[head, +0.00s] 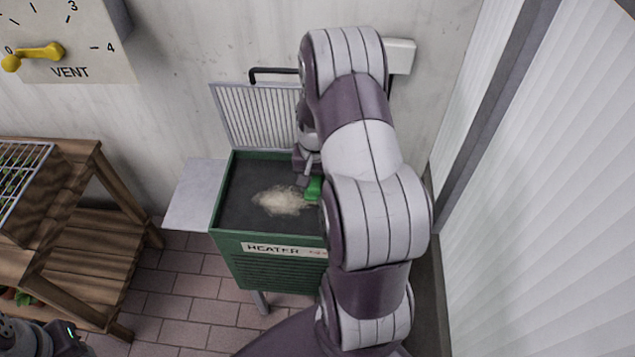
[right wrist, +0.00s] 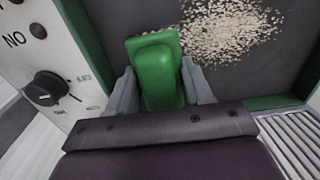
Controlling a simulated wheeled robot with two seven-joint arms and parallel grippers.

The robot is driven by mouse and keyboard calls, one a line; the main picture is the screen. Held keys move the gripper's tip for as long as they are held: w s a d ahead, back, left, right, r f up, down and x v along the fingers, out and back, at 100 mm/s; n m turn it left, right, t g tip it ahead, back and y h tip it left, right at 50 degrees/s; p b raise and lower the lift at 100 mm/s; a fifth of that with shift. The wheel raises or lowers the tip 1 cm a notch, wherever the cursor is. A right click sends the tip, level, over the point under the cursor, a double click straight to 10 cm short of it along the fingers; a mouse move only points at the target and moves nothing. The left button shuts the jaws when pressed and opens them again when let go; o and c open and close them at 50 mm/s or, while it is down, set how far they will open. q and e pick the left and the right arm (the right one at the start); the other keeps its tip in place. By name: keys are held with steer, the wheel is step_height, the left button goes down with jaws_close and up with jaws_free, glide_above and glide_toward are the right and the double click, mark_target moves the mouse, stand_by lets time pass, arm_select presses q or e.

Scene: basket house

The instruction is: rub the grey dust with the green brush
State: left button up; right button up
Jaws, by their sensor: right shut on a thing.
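The green brush (right wrist: 158,72) is held between the two grey fingers of my right gripper (right wrist: 160,88). In the head view the brush (head: 314,188) shows as a small green block, partly hidden by my arm. My right gripper (head: 306,168) is shut on it, over the dark top of the heater (head: 240,208). A patch of dust (head: 283,200), pale beige here, lies on that top just left of the brush. It also shows as specks beyond the brush in the right wrist view (right wrist: 228,30). Only a part of my left arm's end shows at the lower left, its fingers unclear.
The green heater has a raised grille lid (head: 255,115) behind and a grey side shelf (head: 194,195) at left. Its control panel with a black knob (right wrist: 46,88) shows in the wrist view. A wooden rack (head: 120,205) stands left; a white ribbed wall (head: 550,180) is right.

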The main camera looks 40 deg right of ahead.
steer(key=shift+w+a+r+p, duration=0.1)
steer(key=shift+r+p, duration=0.25)
steer(key=shift+r, duration=0.35)
step_height(320, 180, up, 2)
steer(key=shift+r+p, duration=0.1)
steer(key=shift+p, duration=0.95)
steer(key=shift+r+p, duration=0.95)
steer(key=shift+r, duration=0.1)
